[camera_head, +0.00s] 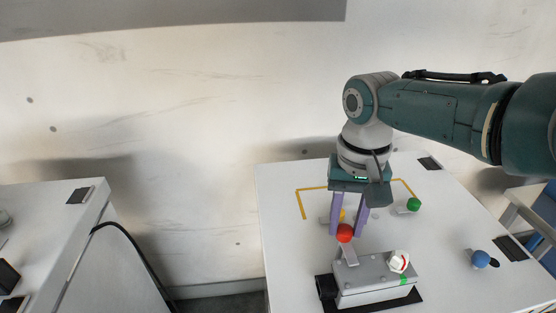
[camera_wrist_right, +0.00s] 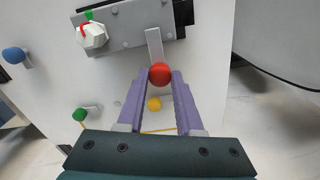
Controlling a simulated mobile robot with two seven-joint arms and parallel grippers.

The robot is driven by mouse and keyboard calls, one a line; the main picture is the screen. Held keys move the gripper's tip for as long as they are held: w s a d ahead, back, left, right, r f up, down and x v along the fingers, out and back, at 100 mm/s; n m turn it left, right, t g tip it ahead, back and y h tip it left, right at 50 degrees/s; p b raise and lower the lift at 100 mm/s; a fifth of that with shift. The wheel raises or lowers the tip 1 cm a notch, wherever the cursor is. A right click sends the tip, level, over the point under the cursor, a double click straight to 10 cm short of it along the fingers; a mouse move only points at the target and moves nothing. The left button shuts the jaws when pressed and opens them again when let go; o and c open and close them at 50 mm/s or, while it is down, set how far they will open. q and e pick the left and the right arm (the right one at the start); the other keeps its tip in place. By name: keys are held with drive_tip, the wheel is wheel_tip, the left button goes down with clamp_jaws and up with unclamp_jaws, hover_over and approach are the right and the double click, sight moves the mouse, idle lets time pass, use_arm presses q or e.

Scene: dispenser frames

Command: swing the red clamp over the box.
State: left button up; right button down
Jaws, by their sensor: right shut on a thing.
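The red clamp is a red ball knob (camera_head: 345,233) on a flat grey lever (camera_head: 350,255) that runs to the near grey box (camera_head: 372,283). My right gripper (camera_head: 347,230) comes down from above and is shut on the red knob. In the right wrist view the knob (camera_wrist_right: 159,75) sits between the purple fingertips, and the lever (camera_wrist_right: 154,46) reaches onto the edge of the box (camera_wrist_right: 130,27). The lever sticks out from the box's far side. My left gripper is not in view.
A white dial with a red mark (camera_head: 399,261) is on the box. A yellow knob (camera_wrist_right: 154,104) lies behind my fingers. A green knob (camera_head: 413,204) and a blue knob (camera_head: 480,258) stand to the right. A yellow line (camera_head: 300,203) marks the white table.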

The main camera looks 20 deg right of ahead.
drive_tip(key=c, duration=0.6)
unclamp_jaws()
drive_tip(key=shift+o, duration=0.2)
wheel_tip(320, 180, up, 6)
drive_tip(key=shift+f+p, duration=0.2)
drive_tip(key=shift+p, duration=0.8)
wheel_tip(320, 180, up, 4)
drive_tip(key=shift+r+b, duration=0.2)
drive_tip(key=shift+b, duration=0.1)
